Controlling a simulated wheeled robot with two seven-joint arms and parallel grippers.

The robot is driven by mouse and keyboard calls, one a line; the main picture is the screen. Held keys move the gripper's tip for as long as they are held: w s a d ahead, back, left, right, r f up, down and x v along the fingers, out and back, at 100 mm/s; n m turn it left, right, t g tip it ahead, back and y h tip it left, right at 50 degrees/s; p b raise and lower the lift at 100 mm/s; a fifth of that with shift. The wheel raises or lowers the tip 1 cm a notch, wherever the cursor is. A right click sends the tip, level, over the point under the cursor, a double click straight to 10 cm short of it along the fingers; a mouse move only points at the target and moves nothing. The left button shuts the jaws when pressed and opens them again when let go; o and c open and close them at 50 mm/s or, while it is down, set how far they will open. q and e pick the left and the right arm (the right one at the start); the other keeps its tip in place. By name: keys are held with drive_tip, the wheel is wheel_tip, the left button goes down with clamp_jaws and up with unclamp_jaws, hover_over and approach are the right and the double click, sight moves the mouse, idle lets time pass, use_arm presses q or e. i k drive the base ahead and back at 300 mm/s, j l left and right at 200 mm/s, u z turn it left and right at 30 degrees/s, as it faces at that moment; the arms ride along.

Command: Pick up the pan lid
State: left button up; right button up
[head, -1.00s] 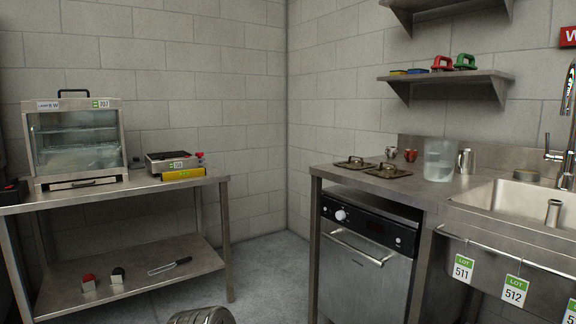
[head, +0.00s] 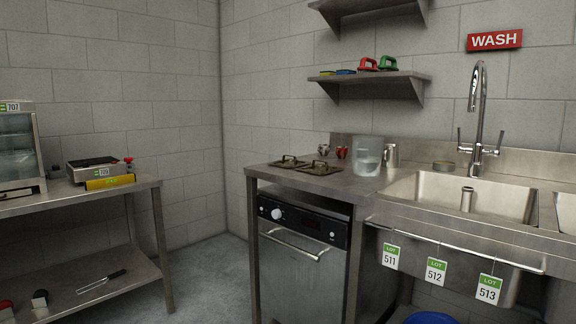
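Neither of my grippers shows in the head view.
The steel counter (head: 350,186) also holds two small red-and-metal items, a clear container (head: 367,156) and a steel jug (head: 391,155). The sink (head: 420,190) with its tall tap (head: 478,120) is to the right. A dishwasher (head: 300,262) stands below. Open floor lies left of it.

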sight(289, 163)
drive_tip(key=z, duration=1.1)
drive_tip(key=i+l+u, duration=0.15)
drive_tip(key=l, duration=0.2)
drive_tip(key=k, duration=0.15)
drive_tip(key=k+z, duration=0.15)
drive_tip(key=z, duration=0.2)
drive_tip(key=k+z, duration=0.15)
drive_tip(key=z, duration=0.25)
drive_tip(key=k+l+z, duration=0.15)
drive_tip(key=z, duration=0.2)
drive_tip(key=j+z, duration=0.15)
drive_tip(key=j, duration=0.45)
drive_tip(key=j+z, duration=0.1)
drive_tip(key=j, duration=0.55)
drive_tip(key=k+j+z, duration=0.15)
drive_tip(key=j, duration=0.45)
drive_tip(key=k+j+z, duration=0.15)
drive_tip(key=j, duration=0.45)
drive_tip(key=i, duration=0.05)
